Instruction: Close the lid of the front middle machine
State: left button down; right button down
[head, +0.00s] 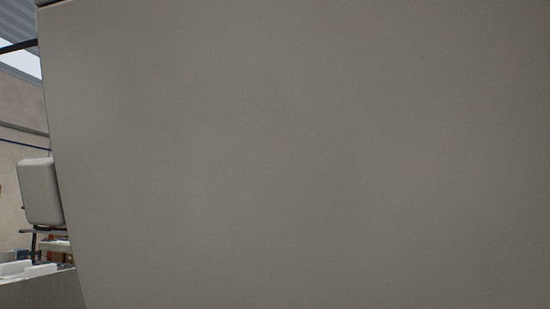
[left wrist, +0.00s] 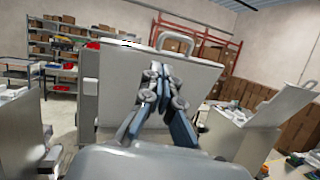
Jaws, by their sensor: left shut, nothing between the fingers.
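A large plain grey panel (head: 300,150) fills almost all of the head view and hides what is behind it. I cannot tell which machine it belongs to. In the left wrist view, a raised grey lid (left wrist: 198,79) with a loop handle (left wrist: 175,38) on its top edge stands open in the middle. Whether this is the front middle machine I cannot tell. My left gripper (left wrist: 160,68) is shut and empty, its fingers in front of this lid in the picture. I cannot tell if they touch it. My right gripper is in neither view.
In the left wrist view, another machine with a raised lid (left wrist: 285,102) stands at the right. A grey cabinet (left wrist: 28,135) is at the left. Shelves with coloured bins (left wrist: 62,58) and stacked cardboard boxes (left wrist: 245,93) line the back. In the head view a rounded grey object (head: 40,192) shows at the left edge.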

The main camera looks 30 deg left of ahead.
pick_arm(q)
jog(key=p+x, duration=0.5)
jog(key=x, duration=0.5)
jog(key=shift+f, duration=0.2)
jog(key=a+f+x, duration=0.1)
jog(key=a+x, duration=0.2)
jog(key=x, duration=1)
jog(key=shift+w+f, duration=0.25)
jog(key=shift+w, duration=0.2)
jog(key=shift+d, duration=0.1)
